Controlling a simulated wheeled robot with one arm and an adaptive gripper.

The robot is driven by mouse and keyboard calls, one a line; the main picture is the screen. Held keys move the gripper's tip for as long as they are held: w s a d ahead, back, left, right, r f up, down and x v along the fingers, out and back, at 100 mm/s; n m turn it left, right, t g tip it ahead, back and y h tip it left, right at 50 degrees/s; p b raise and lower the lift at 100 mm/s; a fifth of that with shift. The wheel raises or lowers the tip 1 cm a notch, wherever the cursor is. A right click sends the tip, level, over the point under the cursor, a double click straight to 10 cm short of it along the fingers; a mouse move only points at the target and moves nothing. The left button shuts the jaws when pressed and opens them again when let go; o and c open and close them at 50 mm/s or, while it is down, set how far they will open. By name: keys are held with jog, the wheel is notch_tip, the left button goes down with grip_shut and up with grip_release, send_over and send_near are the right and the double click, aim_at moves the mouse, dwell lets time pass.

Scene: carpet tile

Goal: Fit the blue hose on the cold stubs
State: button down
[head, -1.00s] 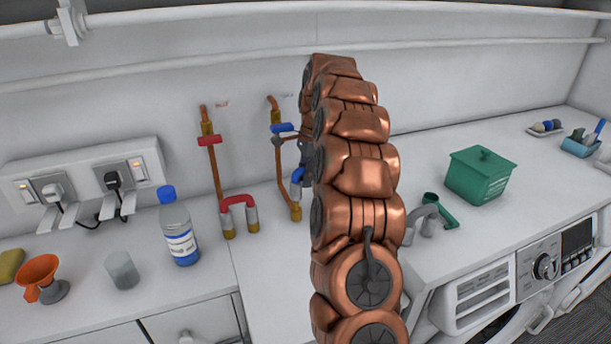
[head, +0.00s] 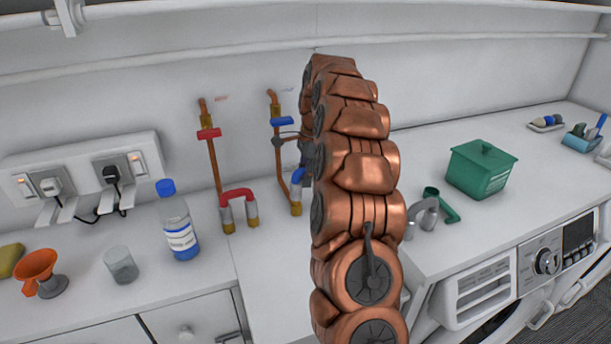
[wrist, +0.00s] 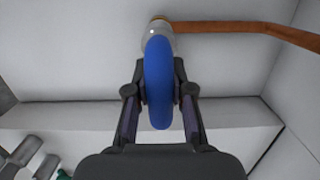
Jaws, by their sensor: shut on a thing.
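The blue hose (wrist: 159,85) is a short curved piece with a pale cuff. My gripper (wrist: 160,92) is shut on it, one dark finger on each side. In the wrist view the cuff lines up with a brass stub (wrist: 160,18) under a copper pipe; I cannot tell how fully it is seated. In the head view a bit of the blue hose (head: 299,174) shows beside my arm, its pale cuff just above the brass cold stub (head: 296,209). My arm hides the gripper's fingertips, the other end of the hose and the other cold stub there.
To the left, a red hose (head: 238,194) bridges two brass stubs on the red-valve side. A bottle (head: 179,225), a cup (head: 121,265) and an orange funnel (head: 37,266) stand farther left. A green box (head: 481,170) and a tap (head: 424,217) are to the right.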

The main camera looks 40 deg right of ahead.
jog(key=shift+f+b, duration=0.45)
jog(key=shift+f, duration=0.6)
jog(key=c, duration=0.9)
grip_release()
jog(key=shift+c, duration=0.2)
jog(key=shift+r, duration=0.2)
jog(key=r, duration=0.4)
jog(key=d+r, duration=0.1)
jog(key=r, duration=0.1)
jog(key=shift+r, duration=0.3)
jog(key=shift+s+r, duration=0.1)
jog(key=shift+r, duration=0.15)
